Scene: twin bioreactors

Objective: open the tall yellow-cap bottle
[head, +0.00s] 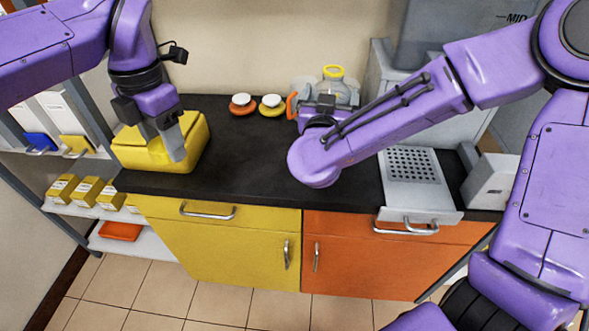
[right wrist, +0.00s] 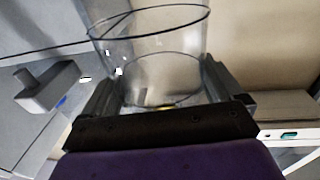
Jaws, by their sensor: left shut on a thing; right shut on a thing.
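The clear bottle (head: 345,90) with a yellow ring at its top (head: 333,71) stands upright at the back of the counter. My right gripper (head: 319,105) is in front of it, partly hidden by my forearm. In the right wrist view its fingers (right wrist: 158,98) are on both sides of a clear cylindrical wall (right wrist: 150,45); the gripper is shut on it. My left gripper (head: 150,128) is at a yellow box (head: 180,158) on the counter's left end. Its fingers are apart with yellow material between them. Whether a separate cap is there is hidden.
An orange disc (head: 242,104) and a yellow disc (head: 272,105), both with white tops, lie left of the bottle. An orange part (head: 291,106) shows beside my right gripper. A perforated metal tray (head: 413,168) is at right. The dark counter (head: 240,150) is clear between my grippers.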

